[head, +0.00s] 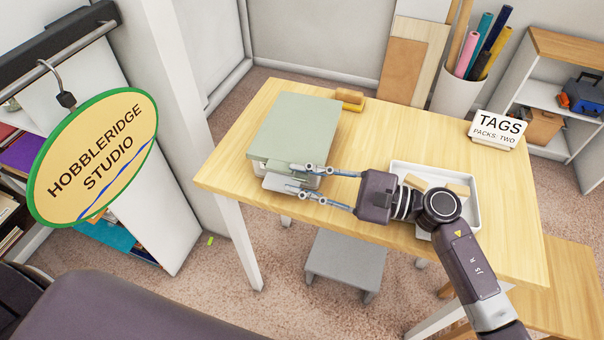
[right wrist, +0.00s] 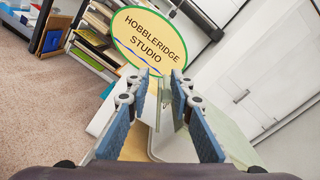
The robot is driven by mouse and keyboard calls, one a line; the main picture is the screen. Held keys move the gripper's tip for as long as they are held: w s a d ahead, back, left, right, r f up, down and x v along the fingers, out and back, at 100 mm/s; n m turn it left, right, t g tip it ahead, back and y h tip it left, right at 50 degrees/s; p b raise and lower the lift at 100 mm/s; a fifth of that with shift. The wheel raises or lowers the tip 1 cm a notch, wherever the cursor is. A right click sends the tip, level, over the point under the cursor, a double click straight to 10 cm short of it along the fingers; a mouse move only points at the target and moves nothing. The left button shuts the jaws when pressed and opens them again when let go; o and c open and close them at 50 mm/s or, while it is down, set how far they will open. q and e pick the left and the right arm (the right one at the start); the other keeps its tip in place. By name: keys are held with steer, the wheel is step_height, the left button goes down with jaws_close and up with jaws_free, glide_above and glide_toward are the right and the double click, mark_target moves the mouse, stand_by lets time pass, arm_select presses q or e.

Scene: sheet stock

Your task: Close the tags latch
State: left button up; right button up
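A box with a flat grey-green lid (head: 295,125) sits on the left part of the wooden table, its lid looking down flat. A pale plate (head: 281,183), perhaps the latch, sticks out low at its front; I cannot tell for sure. My right gripper (head: 302,181) is at the box's front edge, fingers apart. In the right wrist view the gripper (right wrist: 160,108) shows its two blue finger pads open, with a thin pale green upright piece (right wrist: 178,100) between them, nearer the right finger. Contact is unclear. My left gripper is out of view.
A white tray (head: 473,219) with tan blocks lies under my right arm. A TAGS sign (head: 499,129) stands at the table's right back. A tan wooden block (head: 350,98) lies behind the box. A hanging oval sign (head: 95,157) is at left. A grey stool (head: 347,262) stands below.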

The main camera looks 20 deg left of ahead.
mark_target(307, 162)
jaws_close()
stand_by(0.4)
steer(key=shift+w+r+m+b, duration=0.15)
steer(key=shift+w+m+b, duration=0.6)
steer(key=shift+m+b, duration=0.6)
steer(key=shift+w+a+r+m+b, duration=0.1)
steer(key=shift+w+m+b, duration=0.3)
steer(key=shift+m, duration=0.3)
steer(key=shift+w+d+r+m+b, duration=0.15)
steer(key=shift+w+m+b, duration=0.2)
steer(key=shift+m, duration=0.4)
steer(key=shift+w+a+r+m+b, duration=0.15)
steer(key=shift+w+m+b, duration=0.2)
steer(key=shift+m, duration=0.35)
jaws_free()
steer(key=d, duration=1.2)
steer(key=shift+w, duration=0.2)
